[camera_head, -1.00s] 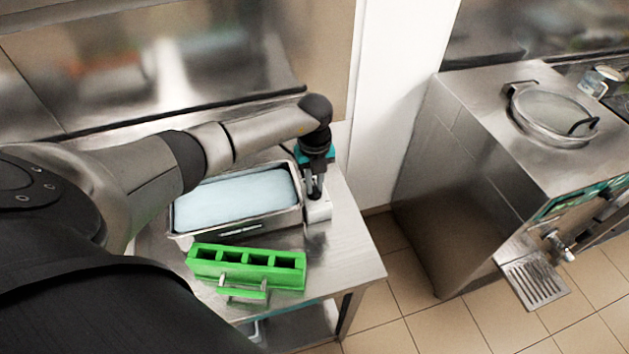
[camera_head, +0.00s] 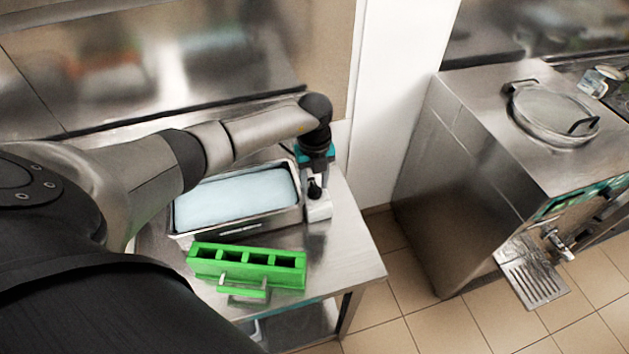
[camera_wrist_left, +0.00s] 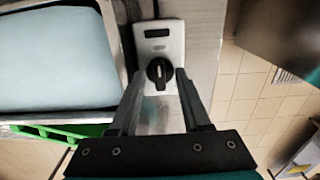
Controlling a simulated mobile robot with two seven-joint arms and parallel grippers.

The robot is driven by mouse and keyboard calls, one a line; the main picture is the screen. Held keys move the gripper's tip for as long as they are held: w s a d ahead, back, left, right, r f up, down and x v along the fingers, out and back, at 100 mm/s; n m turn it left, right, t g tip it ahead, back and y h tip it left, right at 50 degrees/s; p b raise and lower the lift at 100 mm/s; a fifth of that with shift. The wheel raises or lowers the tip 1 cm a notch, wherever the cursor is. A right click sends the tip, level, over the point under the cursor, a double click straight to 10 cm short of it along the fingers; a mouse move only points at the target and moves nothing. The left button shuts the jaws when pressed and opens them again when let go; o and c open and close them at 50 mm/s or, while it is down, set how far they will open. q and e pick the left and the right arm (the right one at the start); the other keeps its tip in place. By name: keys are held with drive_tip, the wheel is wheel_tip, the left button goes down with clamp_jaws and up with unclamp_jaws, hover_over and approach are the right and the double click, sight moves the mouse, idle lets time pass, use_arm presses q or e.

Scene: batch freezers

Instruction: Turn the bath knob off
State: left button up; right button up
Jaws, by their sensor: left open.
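The bath knob (camera_wrist_left: 160,72) is a round black dial with a pale mark, on a light grey control box (camera_wrist_left: 168,34) in the left wrist view. The box (camera_head: 319,211) stands at the right end of the steel bath (camera_head: 240,232), which holds pale blue liquid. My left gripper (camera_wrist_left: 163,85) is open, with one finger on each side of the knob. I cannot tell whether the fingers touch it. In the head view my left gripper (camera_head: 316,185) points down over the box and partly covers the knob. My right gripper is not in view.
A green rack (camera_head: 246,267) with several square slots lies in front of the bath on the steel table (camera_head: 345,262). A steel freezer (camera_head: 470,170) with a round lid stands to the right, across a tiled floor gap. A white wall panel is behind.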

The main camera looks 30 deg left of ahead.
sight(314, 186)
use_arm(q)
wheel_tip(314, 186, up, 15)
drive_tip(key=b, duration=0.1)
drive_tip(key=shift+r, duration=0.15)
idle(0.3)
idle(0.4)
